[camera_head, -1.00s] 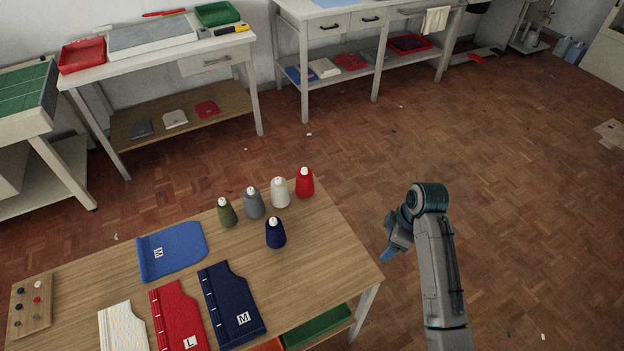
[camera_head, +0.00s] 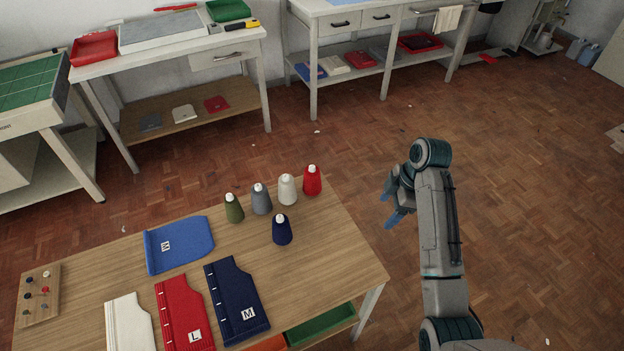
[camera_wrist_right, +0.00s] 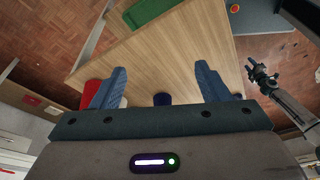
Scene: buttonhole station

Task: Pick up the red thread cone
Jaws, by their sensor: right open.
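The red thread cone (camera_head: 312,181) stands upright on the wooden table (camera_head: 325,255), rightmost in the back row of cones in the head view. My right gripper (camera_head: 389,204) is open and empty, to the right of the cone and apart from it, past the table's right edge in the picture. In the right wrist view its two blue fingers (camera_wrist_right: 160,85) are spread wide. The red cone (camera_wrist_right: 90,93) shows there partly hidden behind the left finger. My left gripper (camera_wrist_right: 262,76) shows small at the right of the wrist view; its jaw state is unclear.
White (camera_head: 287,190), grey (camera_head: 261,199) and green (camera_head: 234,208) cones stand left of the red one, with a navy cone (camera_head: 282,230) in front. Folded fabric pieces and a button board (camera_head: 39,295) lie further left.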

